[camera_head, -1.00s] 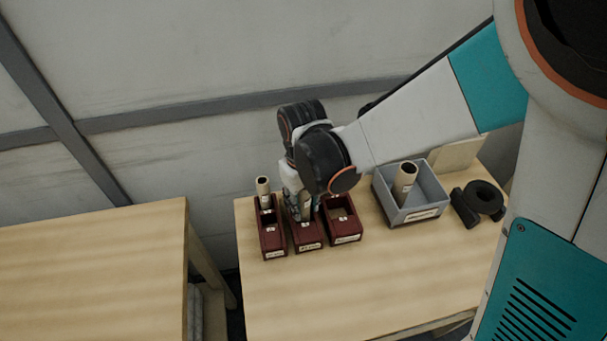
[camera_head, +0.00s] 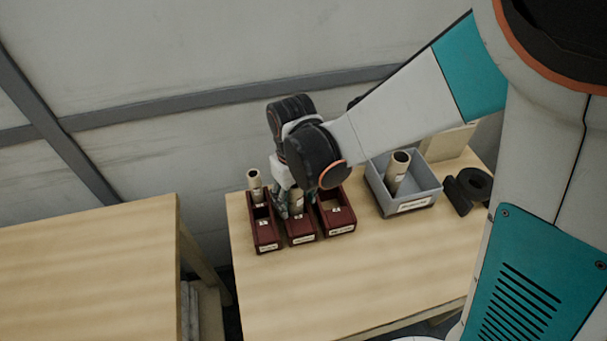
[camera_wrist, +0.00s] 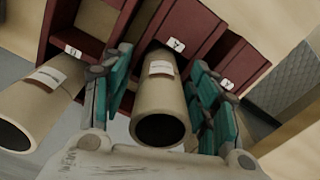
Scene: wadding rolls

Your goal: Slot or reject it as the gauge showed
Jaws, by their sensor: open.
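A cream cardboard roll (camera_head: 297,198) stands in the middle dark red bin (camera_head: 302,238), partly hidden by my gripper. In the wrist view this roll (camera_wrist: 160,98) has a pale label and an open dark end, and sits in the compartment tagged "A". My gripper (camera_head: 291,205) is over this bin. Its teal-padded fingers (camera_wrist: 162,110) are open, one on each side of the roll; a gap shows on the right side. Another roll (camera_head: 255,186) stands in the left red bin (camera_head: 266,240). The right red bin (camera_head: 339,225) shows no roll.
A grey box (camera_head: 408,206) right of the red bins holds a tilted roll (camera_head: 398,172). A black object (camera_head: 470,188), perhaps the gauge, lies right of it. The front of the table (camera_head: 340,290) is clear. Another wooden table (camera_head: 90,270) stands at left, across a gap.

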